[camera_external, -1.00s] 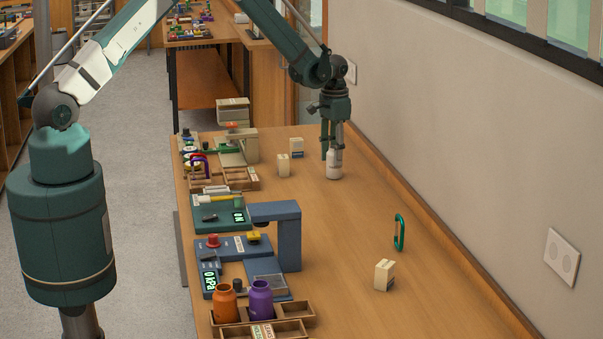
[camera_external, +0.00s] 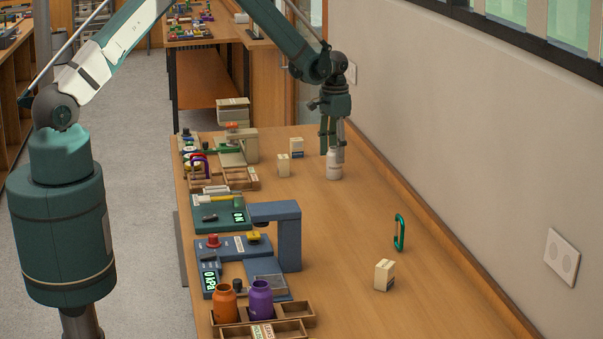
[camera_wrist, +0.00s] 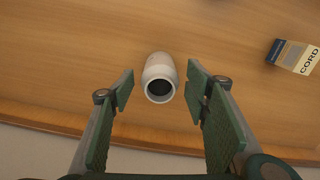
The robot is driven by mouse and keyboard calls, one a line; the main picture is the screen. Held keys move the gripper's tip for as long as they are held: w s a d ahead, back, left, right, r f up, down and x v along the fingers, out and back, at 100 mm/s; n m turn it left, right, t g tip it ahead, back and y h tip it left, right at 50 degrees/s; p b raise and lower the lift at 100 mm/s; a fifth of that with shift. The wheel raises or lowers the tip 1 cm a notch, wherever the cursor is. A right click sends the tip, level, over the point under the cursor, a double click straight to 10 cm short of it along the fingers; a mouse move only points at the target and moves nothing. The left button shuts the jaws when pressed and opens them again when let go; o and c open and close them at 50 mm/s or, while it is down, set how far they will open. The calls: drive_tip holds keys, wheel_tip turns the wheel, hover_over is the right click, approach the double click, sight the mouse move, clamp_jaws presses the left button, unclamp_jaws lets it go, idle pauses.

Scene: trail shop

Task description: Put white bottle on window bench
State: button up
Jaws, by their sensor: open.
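The white bottle (camera_external: 333,166) stands upright on the long wooden bench (camera_external: 345,225) beside the wall, near the bench's far end. In the wrist view the bottle (camera_wrist: 159,79) shows its open dark mouth, just beyond and between the fingertips. My gripper (camera_external: 332,152) points down at the bottle in the external view, and its fingers overlap the bottle's upper part there. In the wrist view my gripper (camera_wrist: 160,88) is open, with a gap on each side of the bottle and no visible contact. Which bench counts as the window bench cannot be told.
Small cream boxes (camera_external: 283,165) stand left of the bottle; a box marked CORD (camera_wrist: 294,56) lies right in the wrist view. A green carabiner (camera_external: 399,232) and another box (camera_external: 384,275) are nearer. Devices and an orange jar (camera_external: 225,302) line the left edge. The bench's middle is clear.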

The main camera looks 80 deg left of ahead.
wheel_tip(320, 180, up, 11)
drive_tip(key=shift+f+b, duration=0.1)
drive_tip(key=shift+b, duration=0.7)
idle(0.4)
drive_tip(key=s+d+r+m+t, duration=0.1)
drive_tip(key=s+d+r+t, duration=0.1)
drive_tip(key=s+d+r, duration=0.85)
drive_tip(key=s+d+r+t, duration=0.1)
drive_tip(key=s+d+r, duration=0.6)
drive_tip(key=d+r, duration=0.65)
drive_tip(key=s+d+t, duration=0.1)
drive_tip(key=s+d, duration=0.3)
drive_tip(key=s, duration=0.5)
drive_tip(key=s+d+t, duration=0.1)
drive_tip(key=s+d, duration=0.4)
drive_tip(key=s, duration=0.3)
drive_tip(key=s+d+m+t, duration=0.1)
drive_tip(key=s+d, duration=0.3)
drive_tip(key=s, duration=0.5)
drive_tip(key=shift+s+d+r+t, duration=0.3)
drive_tip(key=shift+r+t, duration=0.1)
drive_tip(key=shift+t, duration=0.2)
